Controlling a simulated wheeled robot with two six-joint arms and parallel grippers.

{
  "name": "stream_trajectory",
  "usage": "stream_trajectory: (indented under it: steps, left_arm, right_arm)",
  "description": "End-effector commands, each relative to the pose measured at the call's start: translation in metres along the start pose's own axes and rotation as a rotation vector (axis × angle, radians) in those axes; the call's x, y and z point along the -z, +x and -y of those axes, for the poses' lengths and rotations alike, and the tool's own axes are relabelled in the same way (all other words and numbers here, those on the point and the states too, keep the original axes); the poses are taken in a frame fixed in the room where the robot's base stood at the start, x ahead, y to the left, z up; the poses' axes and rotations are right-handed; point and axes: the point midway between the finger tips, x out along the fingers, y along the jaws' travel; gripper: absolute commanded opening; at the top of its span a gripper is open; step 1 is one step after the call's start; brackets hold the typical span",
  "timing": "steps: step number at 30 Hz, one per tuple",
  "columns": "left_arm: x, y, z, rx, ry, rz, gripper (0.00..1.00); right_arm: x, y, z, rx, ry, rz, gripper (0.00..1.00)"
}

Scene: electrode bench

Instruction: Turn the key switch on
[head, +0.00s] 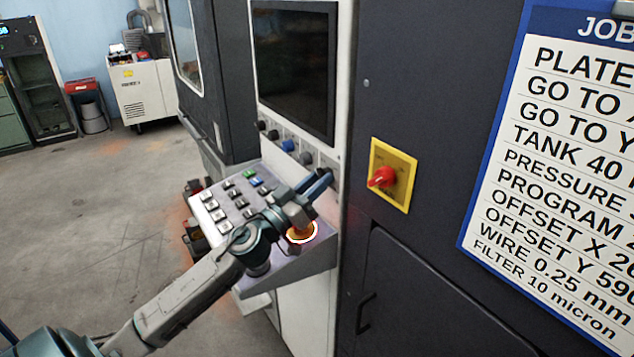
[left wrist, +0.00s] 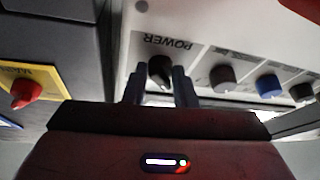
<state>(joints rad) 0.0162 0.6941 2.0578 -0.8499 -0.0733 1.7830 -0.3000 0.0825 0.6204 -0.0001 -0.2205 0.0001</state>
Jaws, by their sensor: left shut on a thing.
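The key switch (left wrist: 160,68) is a dark knob on the light panel in the left wrist view, beside the upside-down word POWER. My left gripper (left wrist: 159,82) has one finger on each side of it and is shut on it. In the head view my left gripper (head: 319,181) reaches up to the right end of the knob row below the dark screen. There its fingers largely hide the switch. My right gripper is not in view.
An orange button (head: 300,232) with a pale ring sits on the sloped keypad console (head: 308,262) beneath my gripper. A red main switch (head: 382,178) on a yellow plate is to the right.

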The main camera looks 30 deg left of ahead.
Motion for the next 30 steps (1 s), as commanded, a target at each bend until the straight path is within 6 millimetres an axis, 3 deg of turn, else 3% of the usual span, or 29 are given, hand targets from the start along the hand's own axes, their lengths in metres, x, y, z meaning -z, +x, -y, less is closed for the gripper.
stream_trajectory:
  steps: [8, 18, 23, 30]
  left_arm:
    - [-0.004, -0.002, 0.002, -0.045, 0.103, -0.01, 0.02]
    - [-0.003, -0.001, 0.005, -0.16, 0.372, -0.028, 0.02]
    - [0.0, 0.001, 0.006, -0.219, 0.51, -0.037, 0.02]
    - [0.005, 0.003, 0.007, -0.307, 0.719, -0.051, 0.02]
  right_arm:
    - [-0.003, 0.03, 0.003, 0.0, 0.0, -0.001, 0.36]
    - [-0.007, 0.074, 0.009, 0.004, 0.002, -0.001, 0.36]
    - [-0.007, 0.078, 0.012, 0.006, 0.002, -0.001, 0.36]
    - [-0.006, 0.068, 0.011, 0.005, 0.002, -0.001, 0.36]
